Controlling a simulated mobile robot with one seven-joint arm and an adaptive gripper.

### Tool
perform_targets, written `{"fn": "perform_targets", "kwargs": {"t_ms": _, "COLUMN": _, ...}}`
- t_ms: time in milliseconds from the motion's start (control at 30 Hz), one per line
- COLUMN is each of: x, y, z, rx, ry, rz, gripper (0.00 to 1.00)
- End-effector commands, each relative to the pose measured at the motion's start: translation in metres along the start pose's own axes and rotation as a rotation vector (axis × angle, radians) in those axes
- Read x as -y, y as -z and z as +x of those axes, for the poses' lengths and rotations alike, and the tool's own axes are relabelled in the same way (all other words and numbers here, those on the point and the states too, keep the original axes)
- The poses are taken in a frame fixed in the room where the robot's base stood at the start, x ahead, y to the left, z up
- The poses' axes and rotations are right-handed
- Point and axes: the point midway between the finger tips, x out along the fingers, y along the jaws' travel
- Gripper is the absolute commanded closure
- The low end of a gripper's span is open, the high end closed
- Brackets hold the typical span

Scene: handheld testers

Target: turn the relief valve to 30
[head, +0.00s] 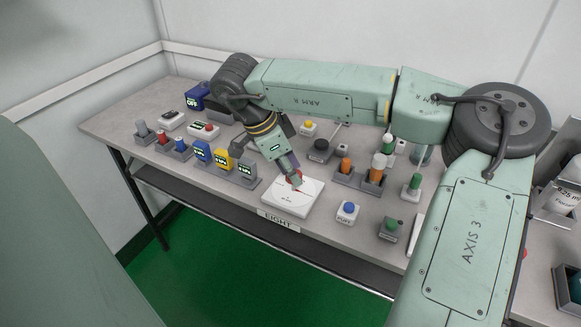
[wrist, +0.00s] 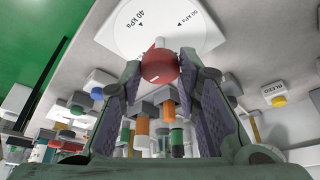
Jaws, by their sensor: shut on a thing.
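The relief valve is a white square plate (head: 280,207) with a round dial and a red knob (head: 297,180), at the table's front edge. In the wrist view the plate (wrist: 205,32) shows marks reading 40 kPa and 50 kPa; no 30 mark is readable. My gripper (head: 290,174) reaches down over the plate and is shut on the red knob.
Yellow (head: 222,158) and blue (head: 202,151) handheld meters stand in holders to the left. Orange-topped items (head: 346,166) in holders stand to the right. A blue button box (head: 347,210) sits close right of the plate. An EIGHT label (head: 278,220) is on the front edge.

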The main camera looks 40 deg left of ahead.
Motion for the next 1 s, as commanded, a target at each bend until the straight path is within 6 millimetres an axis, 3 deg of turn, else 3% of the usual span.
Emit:
{"fn": "perform_targets", "kwargs": {"t_ms": 67, "x": 0.000, "y": -0.002, "z": 0.000, "rx": 0.004, "ry": -0.001, "rz": -0.002, "gripper": 0.97}}
{"fn": "perform_targets", "kwargs": {"t_ms": 100, "x": 0.000, "y": -0.002, "z": 0.000, "rx": 0.004, "ry": 0.000, "rz": -0.002, "gripper": 0.67}}
{"fn": "perform_targets", "kwargs": {"t_ms": 367, "x": 0.000, "y": -0.001, "z": 0.000, "rx": 0.002, "ry": -0.001, "rz": 0.000, "gripper": 0.50}}
{"fn": "perform_targets", "kwargs": {"t_ms": 733, "x": 0.000, "y": 0.000, "z": -0.004, "rx": 0.000, "ry": 0.000, "rz": 0.001, "gripper": 0.50}}
{"fn": "perform_targets", "kwargs": {"t_ms": 867, "x": 0.001, "y": 0.000, "z": -0.022, "rx": 0.000, "ry": 0.003, "rz": 0.002, "gripper": 0.50}}
{"fn": "perform_targets", "kwargs": {"t_ms": 1000, "x": 0.001, "y": 0.000, "z": -0.052, "rx": 0.000, "ry": 0.004, "rz": 0.002, "gripper": 0.50}}
